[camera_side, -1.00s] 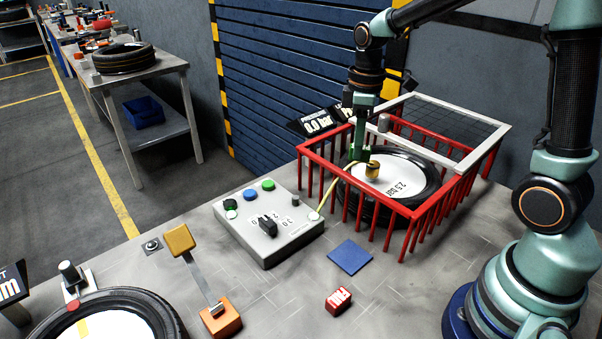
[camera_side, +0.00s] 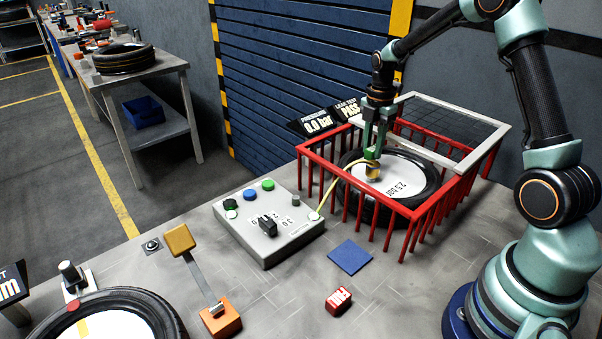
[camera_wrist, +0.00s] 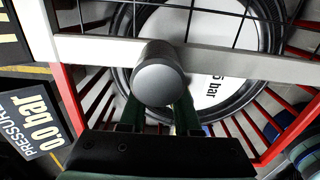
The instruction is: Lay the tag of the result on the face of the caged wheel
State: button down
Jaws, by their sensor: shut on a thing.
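The wheel (camera_side: 408,180) lies flat inside the red cage (camera_side: 345,190), its white face up and marked 2.5 bar. It also shows in the wrist view (camera_wrist: 215,85) behind mesh. My gripper (camera_side: 373,159) reaches down into the cage and is shut on the brass-yellow chuck (camera_side: 373,174) of the yellow hose, at the wheel's face. In the wrist view a grey knob hides my fingertips and the chuck. A red FAIL tag (camera_side: 339,300) lies on the bench in front. I see no PASS tag. The leak test display (camera_side: 347,109) reads PASS.
The pale mesh lid (camera_side: 455,135) lies over the cage's back right; its grey knob (camera_wrist: 158,78) is close to my gripper. The pressure display (camera_side: 318,123) reads 0.0 bar. A control box (camera_side: 268,225), a blue pad (camera_side: 350,257) and an orange-based lever (camera_side: 220,318) stand in front.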

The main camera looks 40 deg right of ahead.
aim_at(372, 149)
jog(key=shift+f, duration=1.3)
jog(key=shift+f, duration=0.1)
jog(key=c, duration=0.6)
grip_release()
notch_tip(372, 149, up, 12)
jog(key=s+a+r+m+t, duration=0.3)
jog(key=s+a+r+m, duration=0.35)
jog(key=a+m, duration=0.3)
jog(key=shift+s+a+m+t, duration=0.65)
jog(key=shift+s+a+m, duration=1.3)
jog(key=shift+m, duration=0.2)
jog(key=shift+s+a+m+t, duration=0.65)
jog(key=shift+s+a+m, duration=1.15)
jog(key=shift+a+m, duration=0.3)
